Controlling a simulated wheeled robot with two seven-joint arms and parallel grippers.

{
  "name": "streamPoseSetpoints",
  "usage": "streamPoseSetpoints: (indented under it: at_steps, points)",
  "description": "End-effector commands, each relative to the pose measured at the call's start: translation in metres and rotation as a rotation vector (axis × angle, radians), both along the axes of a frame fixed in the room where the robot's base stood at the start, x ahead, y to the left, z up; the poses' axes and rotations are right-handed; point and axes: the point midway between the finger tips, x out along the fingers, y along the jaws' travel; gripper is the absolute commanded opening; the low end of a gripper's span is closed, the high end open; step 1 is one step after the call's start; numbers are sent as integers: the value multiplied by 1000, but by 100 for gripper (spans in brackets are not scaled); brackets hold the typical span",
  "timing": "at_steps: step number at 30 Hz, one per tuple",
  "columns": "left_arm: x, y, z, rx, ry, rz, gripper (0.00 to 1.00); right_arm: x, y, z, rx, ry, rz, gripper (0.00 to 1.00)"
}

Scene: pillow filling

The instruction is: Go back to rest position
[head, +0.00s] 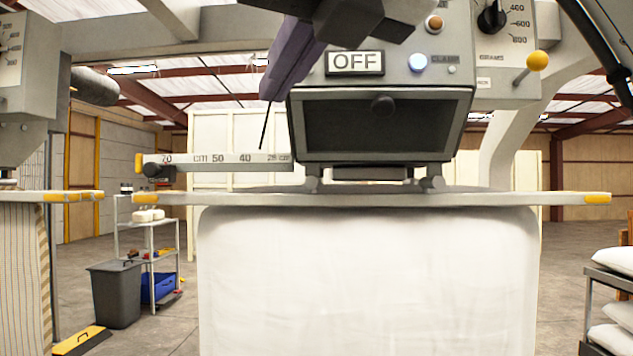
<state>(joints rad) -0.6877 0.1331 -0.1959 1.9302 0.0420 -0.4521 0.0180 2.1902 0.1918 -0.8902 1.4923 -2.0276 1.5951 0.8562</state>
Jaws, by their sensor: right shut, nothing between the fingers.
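My right gripper (264,132) hangs in from the top of the head view, left of the middle. It has a purple body and thin dark fingers pointing down. Its fingers are shut with nothing held. It shows in front of the filling machine (460,140), near the left side of its dark window and above the ruler arm (220,158). I cannot tell how far it is from the machine. My left gripper is not in view.
A white pillow cover (370,270) hangs below the machine's wide bar (570,198). The sign (354,62) reads OFF. A yellow-knobbed lever (537,61) sticks out at right. A grey bin (115,293) and shelf stand left. White pillows (612,338) lie on a rack at right.

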Motion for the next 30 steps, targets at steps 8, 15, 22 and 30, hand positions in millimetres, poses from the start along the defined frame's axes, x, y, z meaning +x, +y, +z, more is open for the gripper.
streamPoseSetpoints:
  at_steps: [8, 15, 22, 30]
  points:
    - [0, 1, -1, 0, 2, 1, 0, 2, 88, -146, 232, 430, 576, 0]
    - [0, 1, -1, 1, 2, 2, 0, -15, 103, -193, 702, 714, 889, 0]
    - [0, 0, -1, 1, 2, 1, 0, 16, 65, -226, 1307, 905, 932, 0]
    - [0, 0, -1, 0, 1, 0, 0, 88, -23, -341, 2047, 1022, 583, 0]
